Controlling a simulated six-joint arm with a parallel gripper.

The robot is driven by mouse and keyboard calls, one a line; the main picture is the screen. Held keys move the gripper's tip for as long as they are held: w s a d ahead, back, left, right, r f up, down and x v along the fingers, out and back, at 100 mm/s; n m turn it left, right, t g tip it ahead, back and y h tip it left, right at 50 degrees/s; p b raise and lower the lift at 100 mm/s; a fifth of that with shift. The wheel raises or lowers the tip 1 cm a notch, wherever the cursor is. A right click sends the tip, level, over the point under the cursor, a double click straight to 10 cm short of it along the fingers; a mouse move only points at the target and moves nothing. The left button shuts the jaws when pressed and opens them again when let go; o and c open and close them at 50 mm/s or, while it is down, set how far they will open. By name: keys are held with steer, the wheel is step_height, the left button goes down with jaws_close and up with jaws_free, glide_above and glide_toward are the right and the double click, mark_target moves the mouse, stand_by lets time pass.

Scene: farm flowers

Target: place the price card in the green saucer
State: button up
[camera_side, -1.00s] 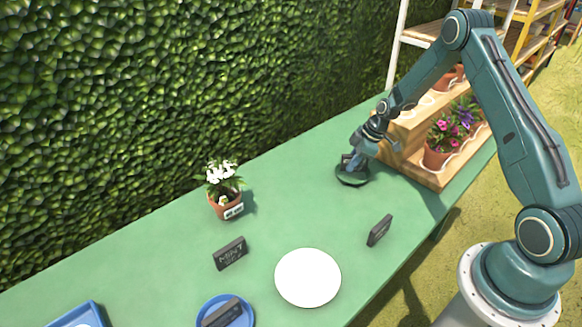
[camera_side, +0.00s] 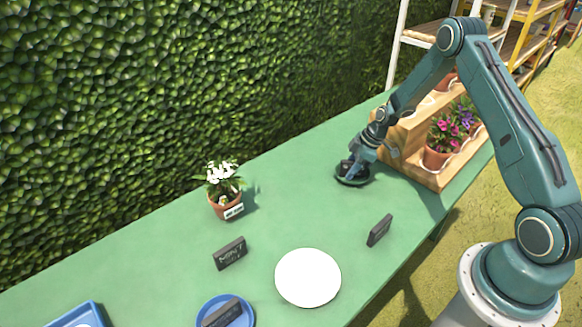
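The dark green saucer (camera_side: 341,178) lies on the green table near the wooden shelf stand. My gripper (camera_side: 354,169) points down right over it, with its fingertips low at the saucer. A small dark shape, which may be a price card, shows at the fingertips inside the rim. It is too small and covered to tell whether my fingers grip it or whether it touches the saucer. Other dark cards stand apart: one lettered card (camera_side: 230,253) at front centre and one card (camera_side: 380,230) to the right. Another card (camera_side: 222,314) lies in a blue saucer (camera_side: 247,316).
A pot of white flowers (camera_side: 225,200) stands left of my gripper. The wooden stepped stand (camera_side: 420,172) with flower pots is close on the right. A white plate (camera_side: 308,278) and a blue tray (camera_side: 80,315) lie in front. A hedge borders the back.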

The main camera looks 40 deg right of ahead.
steer(key=shift+r, duration=0.1)
steer(key=v, duration=1.2)
steer(key=shift+r, duration=0.15)
stand_by(0.5)
steer(key=shift+a+r, duration=0.2)
steer(key=shift+r, duration=0.05)
steer(key=s+a+r+m+h, duration=0.1)
steer(key=s+a+r, duration=0.2)
steer(key=a+r, duration=0.3)
steer(key=s+a+r+m+h, duration=0.1)
steer(key=s+a+r+m, duration=0.15)
steer(key=r, duration=0.45)
steer(key=s+a+r, duration=0.3)
steer(key=a+r, duration=0.2)
steer(key=r, duration=0.2)
steer(key=s+a+r+m+t, duration=0.1)
steer(key=s+a+r+m, duration=0.1)
steer(key=s, duration=0.7)
steer(key=s+a+r+m+t+h, duration=0.1)
steer(key=s+a, duration=0.4)
steer(key=s, duration=0.5)
steer(key=shift+a+r+m, duration=0.2)
steer(key=shift+r+m, duration=0.45)
steer(key=shift+m, duration=0.6)
